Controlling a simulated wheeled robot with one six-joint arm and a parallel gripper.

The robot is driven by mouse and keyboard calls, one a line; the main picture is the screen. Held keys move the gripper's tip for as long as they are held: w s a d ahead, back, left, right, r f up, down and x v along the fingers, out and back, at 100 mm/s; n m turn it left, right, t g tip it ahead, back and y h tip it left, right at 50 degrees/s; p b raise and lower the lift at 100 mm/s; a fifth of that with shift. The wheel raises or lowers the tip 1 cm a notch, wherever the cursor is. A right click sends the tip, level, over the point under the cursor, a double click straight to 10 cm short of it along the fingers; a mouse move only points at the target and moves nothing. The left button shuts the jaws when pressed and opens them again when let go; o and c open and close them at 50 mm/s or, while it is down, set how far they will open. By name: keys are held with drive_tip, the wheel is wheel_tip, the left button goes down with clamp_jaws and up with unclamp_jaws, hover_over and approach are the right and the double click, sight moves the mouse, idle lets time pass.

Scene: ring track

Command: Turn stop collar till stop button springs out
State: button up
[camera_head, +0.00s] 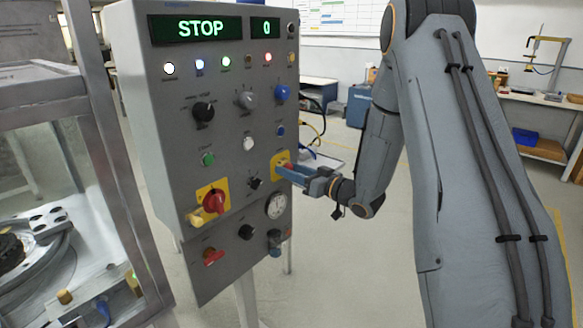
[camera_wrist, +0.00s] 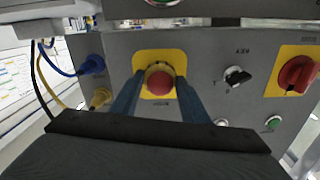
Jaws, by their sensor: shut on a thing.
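The red stop button (camera_wrist: 159,83) sits on a yellow square plate on the grey control panel, with its round collar around it. In the head view the yellow plate (camera_head: 278,160) is at the panel's right side, and the button is partly hidden by my gripper (camera_head: 289,168). In the wrist view the two blue fingers of my gripper (camera_wrist: 159,88) stand on either side of the button and collar, shut on it. Whether the button is in or out is hard to tell. The panel display (camera_head: 200,28) reads STOP and 0.
A red rotary switch (camera_head: 214,200) on a yellow plate and a black key switch (camera_head: 255,183) are nearby on the panel. A gauge (camera_head: 276,206) is below. A glazed machine (camera_head: 60,210) stands at left.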

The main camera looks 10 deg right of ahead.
drive_tip(key=m+p, duration=0.2)
drive_tip(key=m, duration=0.3)
drive_tip(key=shift+d, duration=0.1)
idle(0.4)
drive_tip(key=o, duration=1.1)
drive_tip(key=shift+c, duration=0.2)
drive_tip(key=b+v, duration=0.1)
drive_tip(key=v, duration=0.6)
drive_tip(key=shift+s+d+b, duration=0.25)
drive_tip(key=shift+b, duration=0.05)
